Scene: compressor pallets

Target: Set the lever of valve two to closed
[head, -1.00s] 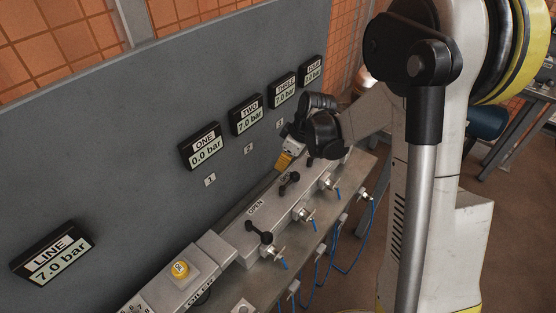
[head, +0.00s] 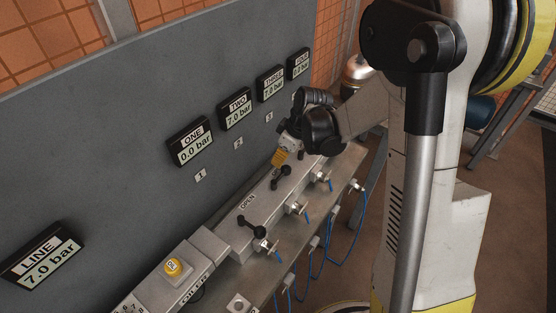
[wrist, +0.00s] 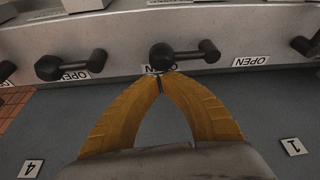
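Valve two's black lever (head: 281,177) sits on the grey manifold and also shows in the wrist view (wrist: 186,53). It lies along the manifold's length, with an OPEN label (wrist: 251,62) to its right in the wrist view. The TWO gauge (head: 235,108) reads 7.0 bar. My gripper (head: 278,160) is just above and behind this lever. In the wrist view its yellow fingers (wrist: 158,80) meet at the tips with nothing between them. The tips overlap a partly hidden label beside the lever's thick end; contact cannot be told.
Lever one (head: 252,226) is nearer along the manifold; lever three (wrist: 70,65) is on the other side. Gauge ONE (head: 190,142) reads 0.0 bar, THREE (head: 271,84) 7.0 bar and LINE (head: 43,257) 7.0 bar. Blue hoses (head: 327,246) hang in front. The grey panel stands close behind.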

